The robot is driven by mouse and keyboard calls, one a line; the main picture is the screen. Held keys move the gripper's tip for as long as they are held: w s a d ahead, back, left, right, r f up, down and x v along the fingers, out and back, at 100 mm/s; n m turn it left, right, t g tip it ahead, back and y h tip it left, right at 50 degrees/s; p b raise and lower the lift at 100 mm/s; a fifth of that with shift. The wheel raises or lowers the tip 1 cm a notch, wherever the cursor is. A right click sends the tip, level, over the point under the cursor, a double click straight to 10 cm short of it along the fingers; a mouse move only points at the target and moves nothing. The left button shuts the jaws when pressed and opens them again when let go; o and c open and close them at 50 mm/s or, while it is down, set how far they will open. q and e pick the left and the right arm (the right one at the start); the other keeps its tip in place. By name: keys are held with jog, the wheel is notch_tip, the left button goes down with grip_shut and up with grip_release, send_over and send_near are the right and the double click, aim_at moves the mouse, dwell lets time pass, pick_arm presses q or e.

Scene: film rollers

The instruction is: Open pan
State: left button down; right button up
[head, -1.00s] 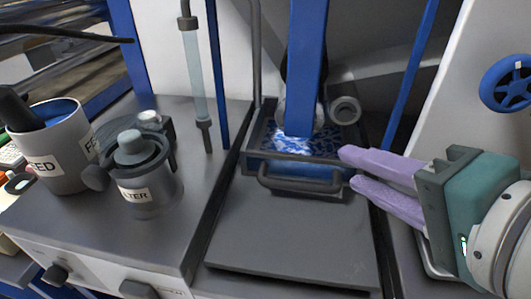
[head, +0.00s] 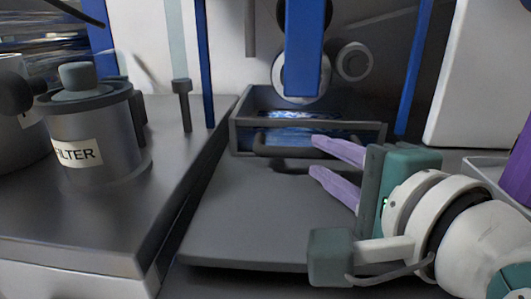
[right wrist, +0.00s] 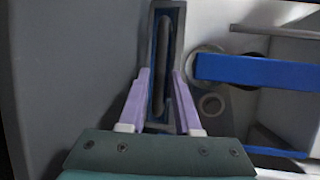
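The pan (head: 242,138) is a shallow grey tray with blue, shiny contents at the back of a grey surface. Its dark bar handle (head: 285,150) runs along the front. My right gripper (head: 316,157) reaches in from the right, with its two purple fingers apart at the handle's right end. In the right wrist view the handle (right wrist: 164,60) runs lengthwise between the open fingers (right wrist: 160,71), with a gap on each side. I cannot tell whether a finger touches the pan. My left gripper is not in view.
A blue post (head: 305,50) stands over the pan. A metal canister labelled FILTER (head: 95,140) is on the raised counter at left. Thin blue rods (head: 205,65) flank the pan. The grey surface (head: 255,220) in front of the pan is clear.

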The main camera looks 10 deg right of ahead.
aim_at(315, 154)
jog(key=shift+b+x, duration=0.45)
jog(key=shift+x, duration=1.5)
jog(key=shift+c, duration=0.4)
grip_shut()
